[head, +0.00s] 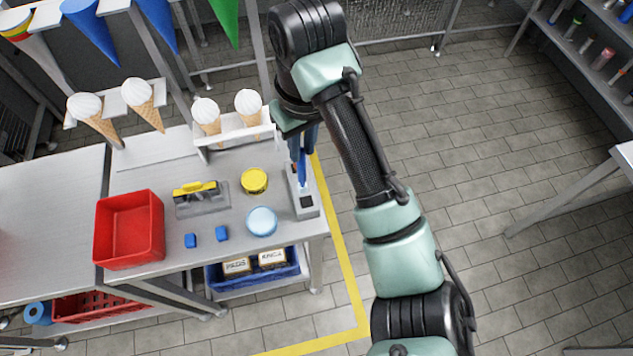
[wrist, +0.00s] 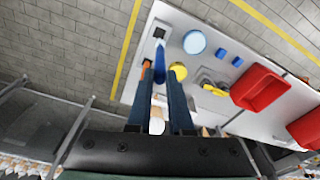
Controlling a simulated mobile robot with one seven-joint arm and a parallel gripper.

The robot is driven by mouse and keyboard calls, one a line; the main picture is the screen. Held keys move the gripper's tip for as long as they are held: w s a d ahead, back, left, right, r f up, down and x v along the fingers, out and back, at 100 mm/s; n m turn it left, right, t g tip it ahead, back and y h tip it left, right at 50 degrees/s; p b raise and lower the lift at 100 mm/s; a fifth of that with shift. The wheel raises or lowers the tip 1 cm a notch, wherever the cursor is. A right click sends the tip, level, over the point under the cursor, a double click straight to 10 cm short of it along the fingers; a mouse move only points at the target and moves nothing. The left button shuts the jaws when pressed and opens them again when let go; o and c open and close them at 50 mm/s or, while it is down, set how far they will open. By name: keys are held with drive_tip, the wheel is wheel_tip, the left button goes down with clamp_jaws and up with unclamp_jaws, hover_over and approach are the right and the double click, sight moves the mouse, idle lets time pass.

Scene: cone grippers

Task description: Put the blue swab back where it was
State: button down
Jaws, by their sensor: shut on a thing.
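The blue swab (head: 303,172) is upright between the fingers of my gripper (head: 303,150), over the narrow grey holder (head: 308,211) at the right end of the metal bench. In the wrist view the blue swab (wrist: 159,62) shows between the tips of my gripper (wrist: 162,72), which is shut on it. Something orange (wrist: 147,64) shows beside the left finger. A dark square opening (head: 307,201) shows at the near end of the holder. I cannot tell whether the swab's lower end is inside the holder or just above it.
A light-blue round lid (head: 262,221), a yellow round tub (head: 254,180), two small blue blocks (head: 222,233) and a yellow-handled tool (head: 196,190) lie left of the holder. A red bin (head: 128,230) is farther left. A cone rack (head: 236,132) stands behind. Floor is clear right of the bench.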

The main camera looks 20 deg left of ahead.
sight(305, 176)
drive_tip(key=shift+w+f, duration=0.2)
drive_tip(key=shift+w, duration=0.05)
wheel_tip(305, 176, down, 5)
drive_tip(key=b, duration=0.2)
drive_tip(key=shift+r+b, duration=0.15)
drive_tip(key=shift+b, duration=0.2)
drive_tip(key=shift+s+f+p, duration=0.1)
drive_tip(key=shift+f+p, duration=0.4)
drive_tip(key=shift+f, duration=1.8)
drive_tip(key=c, duration=0.8)
unclamp_jaws()
drive_tip(key=shift+r, duration=0.1)
drive_tip(key=shift+s+d+r+p, duration=0.15)
drive_tip(key=shift+r+p, duration=0.3)
drive_tip(key=shift+r, duration=1.55)
drive_tip(key=shift+s+d+r+p, duration=0.15)
drive_tip(key=shift+r+p, duration=0.3)
drive_tip(key=shift+r, duration=1.5)
drive_tip(key=shift+d+r+p, duration=0.15)
drive_tip(key=shift+r+p, duration=0.3)
drive_tip(key=shift+r, duration=1.55)
